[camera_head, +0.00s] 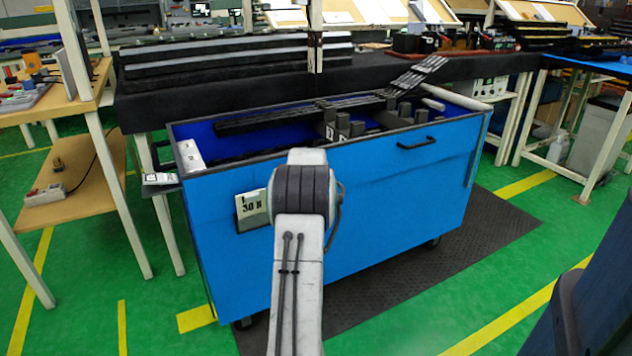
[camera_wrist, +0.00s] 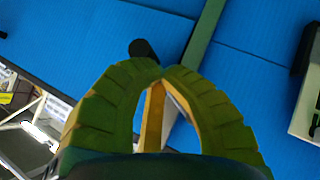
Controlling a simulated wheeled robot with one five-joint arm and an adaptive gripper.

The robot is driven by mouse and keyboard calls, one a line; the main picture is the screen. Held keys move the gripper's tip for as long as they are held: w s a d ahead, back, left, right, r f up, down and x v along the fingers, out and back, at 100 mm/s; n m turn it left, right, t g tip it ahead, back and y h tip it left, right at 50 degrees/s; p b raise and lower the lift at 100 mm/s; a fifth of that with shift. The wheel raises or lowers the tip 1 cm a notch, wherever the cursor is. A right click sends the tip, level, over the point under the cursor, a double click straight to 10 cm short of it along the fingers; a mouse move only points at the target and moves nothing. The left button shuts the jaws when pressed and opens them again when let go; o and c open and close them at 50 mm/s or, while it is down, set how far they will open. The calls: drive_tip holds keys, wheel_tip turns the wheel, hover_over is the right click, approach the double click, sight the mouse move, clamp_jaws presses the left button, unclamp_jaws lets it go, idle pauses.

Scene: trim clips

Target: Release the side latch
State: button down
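The blue cart (camera_head: 400,205) stands in front of me with its open top showing dark parts inside. In the wrist view its blue panels (camera_wrist: 260,85) fill much of the picture. A black rounded knob (camera_wrist: 143,48), possibly the side latch, sits just beyond my fingertips; I cannot tell whether they touch it. My gripper (camera_wrist: 160,70) has green-yellow ribbed fingers that curve in and meet at the tips, with nothing clearly held between them. In the head view my arm hides the gripper and whatever lies behind it.
A plate marked 30 N (camera_head: 251,210) is on the cart's front, left of my arm. A black handle (camera_head: 416,143) is farther right. A wooden bench (camera_head: 75,95) stands close on the left.

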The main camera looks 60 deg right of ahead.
drive_tip(key=shift+r, duration=0.15)
drive_tip(key=shift+r+p, duration=0.55)
drive_tip(key=shift+r, duration=0.1)
drive_tip(key=w+r+p+v, duration=0.1)
drive_tip(key=p+v, duration=0.3)
drive_tip(key=v, duration=0.8)
drive_tip(key=shift+w+r, duration=0.3)
drive_tip(key=shift+r, duration=0.35)
